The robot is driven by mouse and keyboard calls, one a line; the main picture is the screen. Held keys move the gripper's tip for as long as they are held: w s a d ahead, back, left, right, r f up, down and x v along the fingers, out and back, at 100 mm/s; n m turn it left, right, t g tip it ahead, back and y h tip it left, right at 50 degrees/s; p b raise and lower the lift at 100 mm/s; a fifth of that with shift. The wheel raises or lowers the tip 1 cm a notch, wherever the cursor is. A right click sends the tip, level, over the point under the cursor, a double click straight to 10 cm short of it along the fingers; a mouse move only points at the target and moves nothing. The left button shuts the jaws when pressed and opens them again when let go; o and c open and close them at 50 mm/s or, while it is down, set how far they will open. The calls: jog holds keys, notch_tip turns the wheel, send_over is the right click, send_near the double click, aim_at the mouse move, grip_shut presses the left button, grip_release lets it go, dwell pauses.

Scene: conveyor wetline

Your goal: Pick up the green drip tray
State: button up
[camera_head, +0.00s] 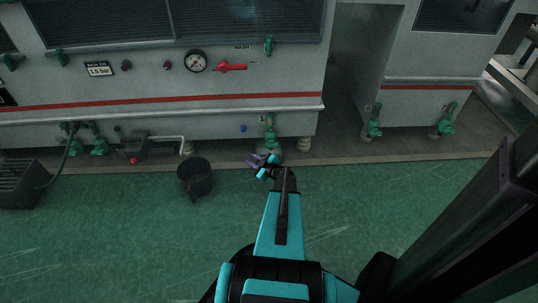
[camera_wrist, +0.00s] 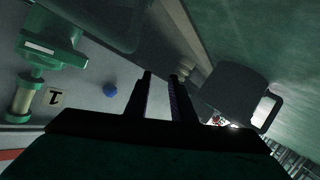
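My gripper (camera_head: 253,160) reaches toward the base of the grey machine, just left of a green valve (camera_head: 269,134). In the wrist view, its two dark fingers (camera_wrist: 160,77) stand apart, with nothing visible between them. A dark greenish shape with a rounded corner (camera_wrist: 105,18) lies at the top left, beyond the fingers and near the green valve (camera_wrist: 48,48). It may be the green drip tray, but the view is too dark to be sure. I cannot make out the tray clearly in the head view, where my arm partly covers that spot.
A black bucket (camera_head: 195,180) stands on the green floor to the left; it also shows in the wrist view (camera_wrist: 235,92). A blue knob (camera_head: 243,128) sits on the machine wall. A dark crate (camera_head: 20,187) stands far left. Open floor lies in front.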

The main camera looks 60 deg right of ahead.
jog(key=s+d+f+y+b, duration=0.1)
jog(key=s+d, duration=0.2)
jog(key=s, duration=0.4)
jog(key=s+d+f+n+y+b, duration=0.1)
jog(key=s+d, duration=0.3)
jog(key=s, duration=0.4)
jog(key=shift+f+t+b, duration=0.4)
jog(key=shift+f+b, duration=0.05)
jog(key=shift+f, duration=0.25)
jog(key=b+x, duration=0.3)
jog(key=x, duration=0.4)
jog(key=shift+w+f, duration=0.2)
jog(key=shift+w, duration=0.65)
jog(key=shift+f, duration=0.1)
